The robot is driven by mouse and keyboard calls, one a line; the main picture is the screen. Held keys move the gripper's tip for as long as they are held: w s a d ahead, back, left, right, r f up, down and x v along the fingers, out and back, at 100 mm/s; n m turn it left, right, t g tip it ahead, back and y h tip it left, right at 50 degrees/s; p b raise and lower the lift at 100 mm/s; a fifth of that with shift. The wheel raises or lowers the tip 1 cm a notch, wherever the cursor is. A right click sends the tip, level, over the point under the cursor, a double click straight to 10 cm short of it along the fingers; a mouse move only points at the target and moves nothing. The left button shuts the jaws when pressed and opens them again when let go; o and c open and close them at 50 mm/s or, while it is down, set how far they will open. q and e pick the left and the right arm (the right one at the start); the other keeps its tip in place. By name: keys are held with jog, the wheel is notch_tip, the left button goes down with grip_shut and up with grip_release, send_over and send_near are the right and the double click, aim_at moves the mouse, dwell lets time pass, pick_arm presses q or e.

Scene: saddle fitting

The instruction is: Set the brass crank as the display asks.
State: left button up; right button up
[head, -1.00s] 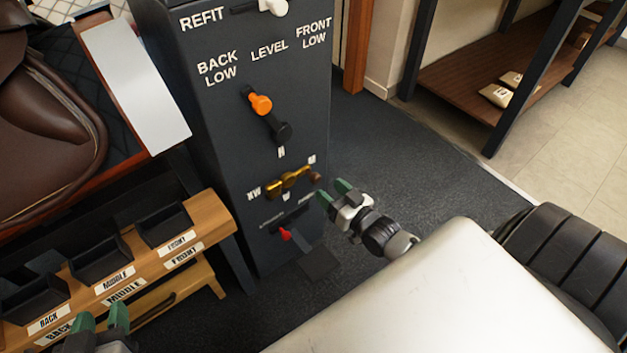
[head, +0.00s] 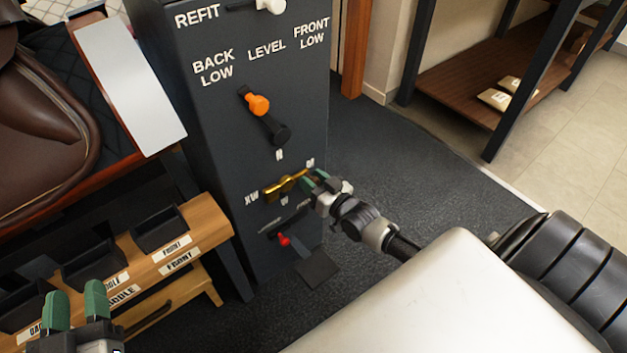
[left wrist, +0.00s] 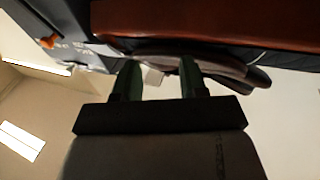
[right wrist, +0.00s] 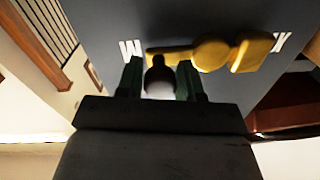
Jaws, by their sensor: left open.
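The brass crank (head: 284,187) sits on the dark cabinet's front, among the letters N, M, W and XW. Its arm slants up to the right, toward M. In the right wrist view the crank (right wrist: 205,50) lies across the panel, and its dark knob (right wrist: 160,77) is between my right fingers. My right gripper (head: 315,182) is at the crank's right end, with its fingers apart either side of the knob; it also shows in the right wrist view (right wrist: 160,80). My left gripper (head: 76,303) is open and empty at the lower left. No display reading can be made out.
Above the crank is an orange-knobbed lever (head: 257,105); below it is a red-tipped slider (head: 284,240). A wooden rack with labelled black bins (head: 160,232) stands left, below a brown saddle (head: 40,130). Open floor lies right of the cabinet (head: 225,130).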

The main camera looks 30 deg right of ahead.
grip_shut()
jog(key=shift+f, duration=0.15)
